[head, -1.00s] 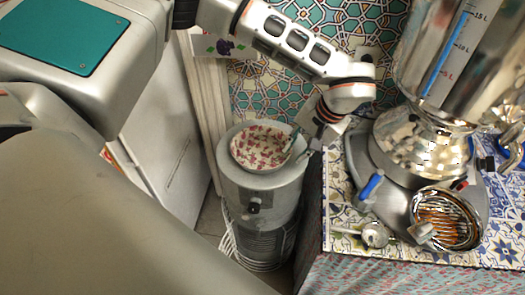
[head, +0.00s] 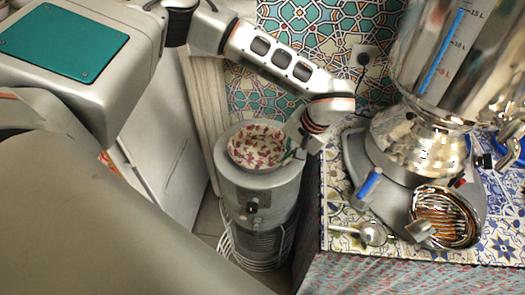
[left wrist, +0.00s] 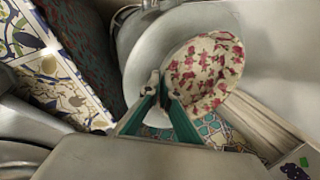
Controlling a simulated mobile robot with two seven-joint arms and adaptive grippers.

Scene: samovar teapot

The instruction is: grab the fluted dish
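The fluted dish (head: 257,147) is cream with a red flower pattern. It sits on top of a grey cylinder in the head view, and shows large in the left wrist view (left wrist: 206,72). My left gripper (head: 291,152) reaches down to the dish's right rim in the head view. In the left wrist view, the gripper's green-sided fingers (left wrist: 162,86) converge at the dish's near-left edge, their tips close together. I cannot tell whether they grip the rim or only straddle it. The dish rests upright. My right gripper is not in view.
The grey cylinder (head: 260,188) stands between a white cabinet (head: 160,140) and a tiled counter (head: 340,232). On the counter are a large metal samovar (head: 425,140), a ribbed metal item (head: 445,217) and a small ladle-like item (head: 372,233). A patterned tile wall (head: 330,32) is behind.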

